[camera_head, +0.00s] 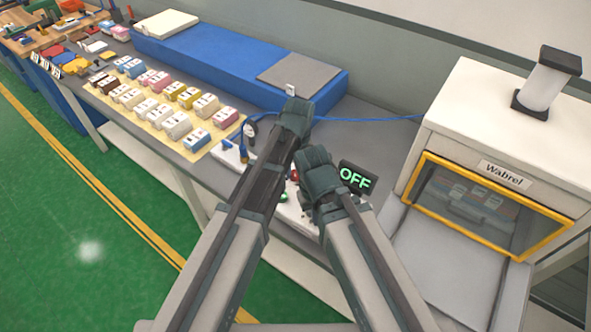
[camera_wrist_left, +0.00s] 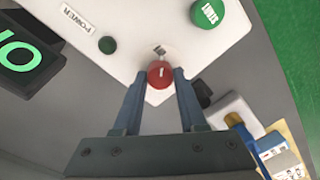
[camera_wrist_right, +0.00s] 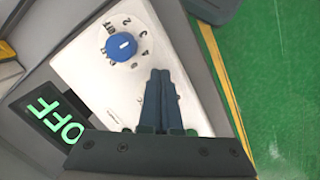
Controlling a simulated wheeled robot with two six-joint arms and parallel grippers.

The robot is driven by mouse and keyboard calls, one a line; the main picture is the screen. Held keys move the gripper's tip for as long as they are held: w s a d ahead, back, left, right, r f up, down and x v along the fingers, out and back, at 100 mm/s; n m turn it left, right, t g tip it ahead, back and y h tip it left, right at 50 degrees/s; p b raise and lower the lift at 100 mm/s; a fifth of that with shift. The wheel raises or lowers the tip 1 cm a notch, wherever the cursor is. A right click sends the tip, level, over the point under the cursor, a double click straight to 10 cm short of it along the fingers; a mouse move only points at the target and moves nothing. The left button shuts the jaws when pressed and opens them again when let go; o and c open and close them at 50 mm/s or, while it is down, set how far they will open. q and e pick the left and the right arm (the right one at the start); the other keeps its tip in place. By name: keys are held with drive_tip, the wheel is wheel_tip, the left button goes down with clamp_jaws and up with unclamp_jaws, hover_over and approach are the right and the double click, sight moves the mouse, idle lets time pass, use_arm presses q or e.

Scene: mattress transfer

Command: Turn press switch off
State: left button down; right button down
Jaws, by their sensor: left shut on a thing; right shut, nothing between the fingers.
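The white control panel (camera_head: 292,213) lies on the bench, largely hidden behind my arms in the head view. In the left wrist view, the red-tipped switch (camera_wrist_left: 160,73) stands on the panel near the POWER label (camera_wrist_left: 79,19). My left gripper (camera_wrist_left: 160,82) is shut on this red tip, one finger on each side. My right gripper (camera_wrist_right: 160,78) is shut and empty above the panel, beside the blue dial (camera_wrist_right: 121,46). The display (camera_head: 356,178) reads OFF in green; it also shows in the right wrist view (camera_wrist_right: 57,118).
A green START button (camera_wrist_left: 208,13) sits on the panel. The press machine (camera_head: 497,172) labelled Wabrel stands at the right. Small coloured boxes (camera_head: 160,105) and a blue case (camera_head: 235,62) are on the bench to the left. A blue cable (camera_head: 375,119) runs behind.

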use_arm(q)
drive_tip(key=shift+n, duration=0.6)
drive_tip(key=shift+c, duration=2.3)
unclamp_jaws()
drive_tip(key=shift+r, duration=0.2)
use_arm(e)
drive_tip(key=shift+r, duration=0.15)
use_arm(q)
wheel_tip(320, 180, up, 14)
drive_tip(key=p, duration=1.4)
drive_tip(key=shift+w+d+f, duration=0.15)
drive_tip(key=shift+d+f, duration=0.1)
use_arm(e)
wheel_tip(320, 180, up, 14)
drive_tip(key=shift+f, duration=0.25)
